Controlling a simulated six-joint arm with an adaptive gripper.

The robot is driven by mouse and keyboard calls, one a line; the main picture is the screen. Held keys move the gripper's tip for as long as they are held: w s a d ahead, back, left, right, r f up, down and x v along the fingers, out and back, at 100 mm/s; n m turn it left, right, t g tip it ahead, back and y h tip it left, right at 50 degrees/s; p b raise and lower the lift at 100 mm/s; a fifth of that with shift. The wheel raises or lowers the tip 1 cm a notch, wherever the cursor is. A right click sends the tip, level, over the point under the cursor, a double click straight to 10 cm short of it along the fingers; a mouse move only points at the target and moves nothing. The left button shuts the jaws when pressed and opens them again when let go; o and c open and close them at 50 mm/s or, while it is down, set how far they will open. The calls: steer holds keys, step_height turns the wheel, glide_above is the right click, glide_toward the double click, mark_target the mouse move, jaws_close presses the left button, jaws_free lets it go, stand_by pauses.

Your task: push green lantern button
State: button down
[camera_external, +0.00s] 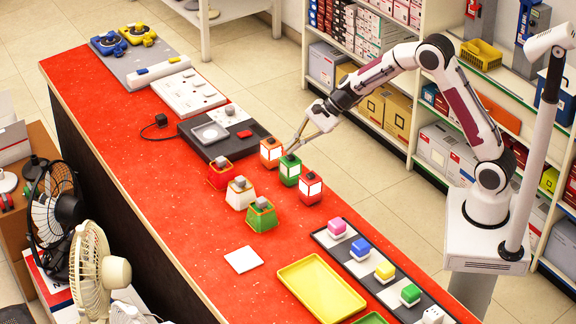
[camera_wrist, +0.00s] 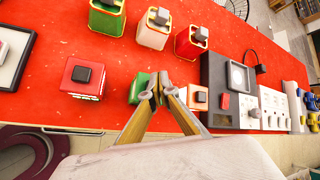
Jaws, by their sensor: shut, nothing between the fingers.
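The green lantern (camera_external: 290,171) stands upright on the red counter, with white panels and a dark button on top. It is between an orange lantern (camera_external: 270,152) and a red lantern (camera_external: 311,188). My gripper (camera_external: 291,149) is shut and empty, pointing down, with its tips at or just above the green lantern's top. In the wrist view the tips (camera_wrist: 158,88) overlap the green lantern (camera_wrist: 137,88) and hide its button. I cannot tell whether they touch it. The red lantern (camera_wrist: 86,77) and orange lantern (camera_wrist: 197,97) flank it there, each with a dark button.
Red, white and green tapered blocks (camera_external: 261,216) with grey tops stand left of the lanterns. A black device (camera_external: 222,135) with a screen lies behind. A strip with coloured buttons (camera_external: 384,271) and a yellow tray (camera_external: 322,288) lie nearer. The red counter (camera_external: 170,205) is clear at left.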

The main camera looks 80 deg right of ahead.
mark_target(293, 156)
steer(key=shift+f, duration=0.7)
stand_by(0.8)
steer(key=shift+r, duration=0.7)
steer(key=shift+r, duration=0.1)
steer(key=shift+r, duration=2.95)
